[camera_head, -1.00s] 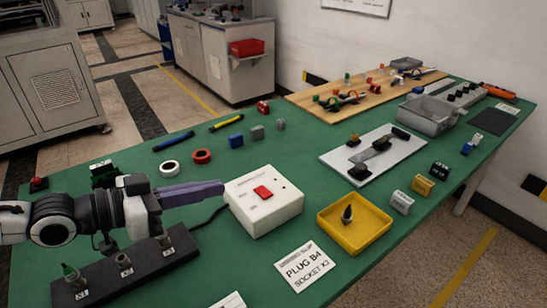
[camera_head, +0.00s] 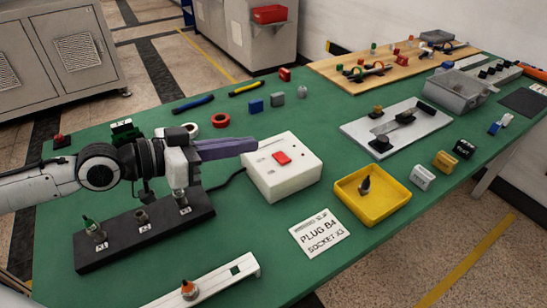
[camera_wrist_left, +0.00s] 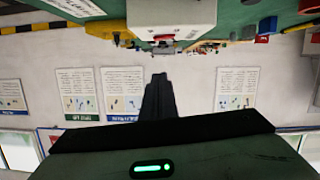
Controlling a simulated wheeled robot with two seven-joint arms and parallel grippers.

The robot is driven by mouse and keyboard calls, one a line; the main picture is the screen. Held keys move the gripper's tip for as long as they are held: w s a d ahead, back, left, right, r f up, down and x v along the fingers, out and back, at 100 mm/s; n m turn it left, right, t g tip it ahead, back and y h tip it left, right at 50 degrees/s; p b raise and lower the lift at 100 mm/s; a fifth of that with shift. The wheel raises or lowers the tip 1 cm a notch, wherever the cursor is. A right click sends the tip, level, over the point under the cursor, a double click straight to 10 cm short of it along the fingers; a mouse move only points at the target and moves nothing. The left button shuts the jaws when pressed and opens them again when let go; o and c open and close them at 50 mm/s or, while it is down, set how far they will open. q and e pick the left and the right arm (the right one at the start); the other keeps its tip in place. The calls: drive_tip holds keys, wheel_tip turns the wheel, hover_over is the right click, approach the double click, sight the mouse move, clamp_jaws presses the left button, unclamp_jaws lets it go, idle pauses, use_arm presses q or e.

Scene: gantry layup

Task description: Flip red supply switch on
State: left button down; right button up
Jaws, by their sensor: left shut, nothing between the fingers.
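A white supply box (camera_head: 285,182) with a red rocker switch (camera_head: 282,158) on its top sits in the middle of the green table. A cable runs from its left side. My left gripper (camera_head: 256,146) is shut and empty, with its fingers pointing right at the box's upper left edge. Whether it touches the box cannot be told. My right gripper is not in view.
A black socket block (camera_head: 140,232) lies below my left arm. A yellow tray (camera_head: 395,198) with a dark plug stands right of the box, and a label card (camera_head: 318,232) lies in front. A grey plate (camera_head: 360,130) with fixtures is behind right. Coloured blocks and tape rolls lie behind.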

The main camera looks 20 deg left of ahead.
use_arm(q)
drive_tip(key=p, duration=0.1)
hover_over(273, 168)
drive_tip(key=shift+w+a+f, duration=0.15)
drive_tip(key=shift+w+f, duration=0.1)
drive_tip(key=shift+f, duration=0.4)
wheel_tip(273, 168, down, 4)
drive_tip(key=shift+s+r, duration=0.15)
drive_tip(key=shift+r, duration=0.05)
drive_tip(key=shift+d+f, duration=0.2)
drive_tip(key=shift+f, duration=0.15)
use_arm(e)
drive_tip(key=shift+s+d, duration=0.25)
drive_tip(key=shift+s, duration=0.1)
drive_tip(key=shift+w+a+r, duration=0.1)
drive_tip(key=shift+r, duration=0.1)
